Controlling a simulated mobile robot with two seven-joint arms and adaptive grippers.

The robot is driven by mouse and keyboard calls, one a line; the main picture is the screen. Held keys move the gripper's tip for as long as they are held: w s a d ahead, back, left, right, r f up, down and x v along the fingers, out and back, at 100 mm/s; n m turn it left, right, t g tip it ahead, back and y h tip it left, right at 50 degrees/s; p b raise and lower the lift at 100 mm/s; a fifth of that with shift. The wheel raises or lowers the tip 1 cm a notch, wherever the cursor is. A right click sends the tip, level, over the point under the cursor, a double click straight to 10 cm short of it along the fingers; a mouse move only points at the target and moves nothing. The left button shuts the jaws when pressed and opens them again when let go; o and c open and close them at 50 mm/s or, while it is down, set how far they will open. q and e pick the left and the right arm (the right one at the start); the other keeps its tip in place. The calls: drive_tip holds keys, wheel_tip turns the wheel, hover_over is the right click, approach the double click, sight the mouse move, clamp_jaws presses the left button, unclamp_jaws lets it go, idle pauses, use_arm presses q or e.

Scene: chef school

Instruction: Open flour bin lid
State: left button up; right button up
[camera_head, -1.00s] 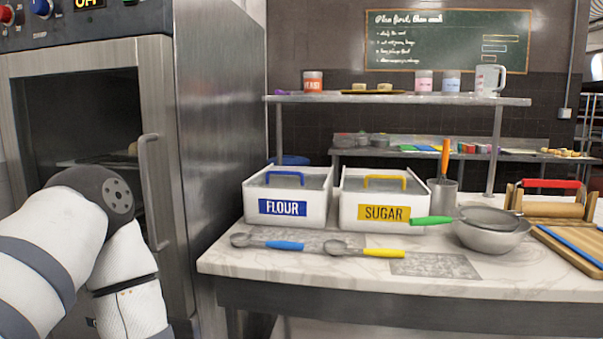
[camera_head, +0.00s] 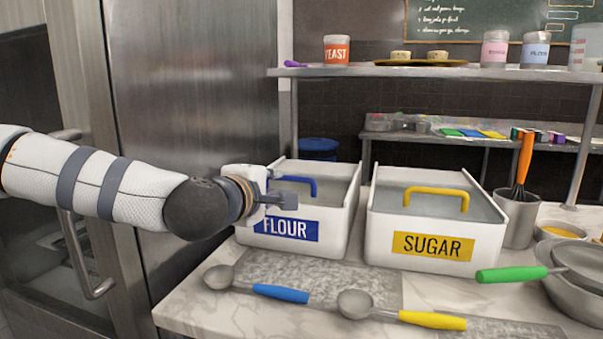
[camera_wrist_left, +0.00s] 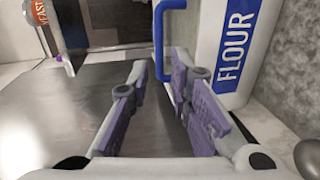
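The white flour bin (camera_head: 337,240) stands on the counter with a blue FLOUR label. Its grey lid (camera_head: 335,190) is on, with a blue handle (camera_head: 312,181). My left gripper (camera_head: 285,193) is at the bin's front left, close to the handle and partly covering the bin. In the left wrist view the two fingers (camera_wrist_left: 160,70) are apart and empty. The blue handle (camera_wrist_left: 160,35) appears near their tips, in line with the gap. I cannot tell whether they touch it. The label (camera_wrist_left: 236,45) shows at right. My right gripper is not in view.
A white sugar bin (camera_head: 440,248) with a yellow handle stands close to the right. Two scoops, blue-handled (camera_head: 280,293) and yellow-handled (camera_head: 432,320), lie in front. A steel shelf (camera_head: 440,72) runs above and behind. A tall steel appliance (camera_head: 190,90) stands at left.

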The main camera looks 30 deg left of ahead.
sight(290, 179)
use_arm(q)
drive_tip(key=b+x, duration=0.1)
drive_tip(key=x, duration=0.2)
drive_tip(key=b+x, duration=0.1)
drive_tip(key=x, duration=0.2)
drive_tip(key=b+x, duration=0.1)
drive_tip(key=x, duration=0.2)
drive_tip(key=shift+w+f, duration=0.25)
drive_tip(key=shift+f, duration=0.15)
drive_tip(key=shift+w+a+r, duration=0.1)
drive_tip(key=shift+w+a, duration=0.05)
drive_tip(key=shift+w, duration=0.3)
drive_tip(key=shift+r, duration=0.1)
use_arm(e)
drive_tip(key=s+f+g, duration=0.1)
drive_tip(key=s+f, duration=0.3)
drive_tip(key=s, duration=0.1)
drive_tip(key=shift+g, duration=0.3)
use_arm(q)
clamp_jaws()
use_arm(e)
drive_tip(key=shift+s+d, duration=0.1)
